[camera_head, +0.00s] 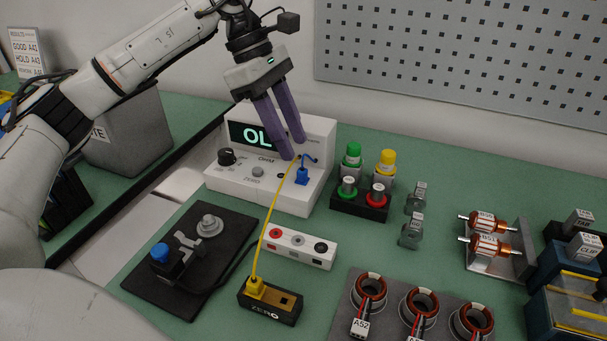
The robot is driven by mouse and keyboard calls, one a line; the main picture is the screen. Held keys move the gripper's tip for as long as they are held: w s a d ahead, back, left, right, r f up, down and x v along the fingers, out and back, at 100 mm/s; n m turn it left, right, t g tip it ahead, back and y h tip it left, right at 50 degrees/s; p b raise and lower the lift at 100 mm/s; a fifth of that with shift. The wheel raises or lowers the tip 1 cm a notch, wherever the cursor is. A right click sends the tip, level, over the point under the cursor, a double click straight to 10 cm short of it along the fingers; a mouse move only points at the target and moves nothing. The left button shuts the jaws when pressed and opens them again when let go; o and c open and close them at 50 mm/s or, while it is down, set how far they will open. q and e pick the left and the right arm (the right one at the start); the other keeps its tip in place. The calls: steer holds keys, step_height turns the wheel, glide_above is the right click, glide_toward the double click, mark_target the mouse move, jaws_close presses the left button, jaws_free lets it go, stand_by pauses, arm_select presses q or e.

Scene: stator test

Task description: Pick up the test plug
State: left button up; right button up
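A yellow plug (255,287) sits in the black block marked ZERO (270,303). It looks like the test plug. A yellow cable (262,232) runs from it up to the white meter (268,185), whose display reads OL. A blue plug (302,176) with a short blue lead sits in the front of the meter. My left gripper (293,147) has purple fingers pointing down, with a gap between them. It is in front of the meter, above the blue plug and well away from the yellow plug. Nothing shows between its fingers. My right gripper is out of view.
A white box with round sockets (300,246) lies between meter and ZERO block. A black clamp fixture (190,258) is at left. Green and yellow lamps (353,155) stand right of the meter. Copper-wound stators (369,291) are at front right, wound rotors (490,245) at right.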

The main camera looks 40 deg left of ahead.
mark_target(302, 168)
arm_select(q)
steer(key=x, duration=0.5)
steer(key=shift+a+f, duration=0.1)
steer(key=shift+f, duration=0.05)
steer(key=shift+c, duration=0.4)
jaws_close()
